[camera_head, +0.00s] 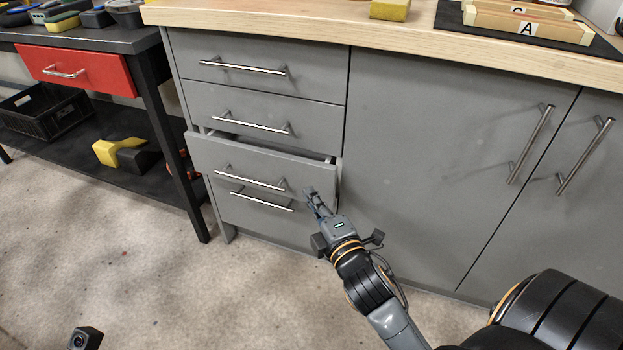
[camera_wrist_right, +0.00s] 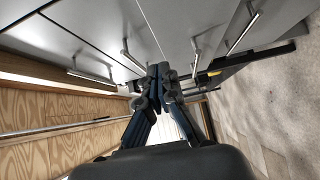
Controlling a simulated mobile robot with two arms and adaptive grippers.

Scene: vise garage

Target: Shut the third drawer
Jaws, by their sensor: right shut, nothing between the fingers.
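The third drawer (camera_head: 290,170) of the grey drawer stack is partly open. Its front stands out from the cabinet, and a dark gap shows above its top edge. Its bar handle (camera_head: 248,179) is silver and runs across the front. My right gripper (camera_head: 311,193) is at the right end of this drawer front, with its fingers close to it; I cannot tell whether they touch. In the right wrist view the fingers (camera_wrist_right: 160,76) are together and empty, close to grey drawer fronts.
The first drawer (camera_head: 270,52) and second drawer (camera_head: 230,102) above look shut. A fourth handle (camera_head: 262,200) shows just below the open drawer. Grey cabinet doors (camera_head: 430,130) stand to the right. A dark bench with a red drawer (camera_head: 95,73) is at left. Floor in front is clear.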

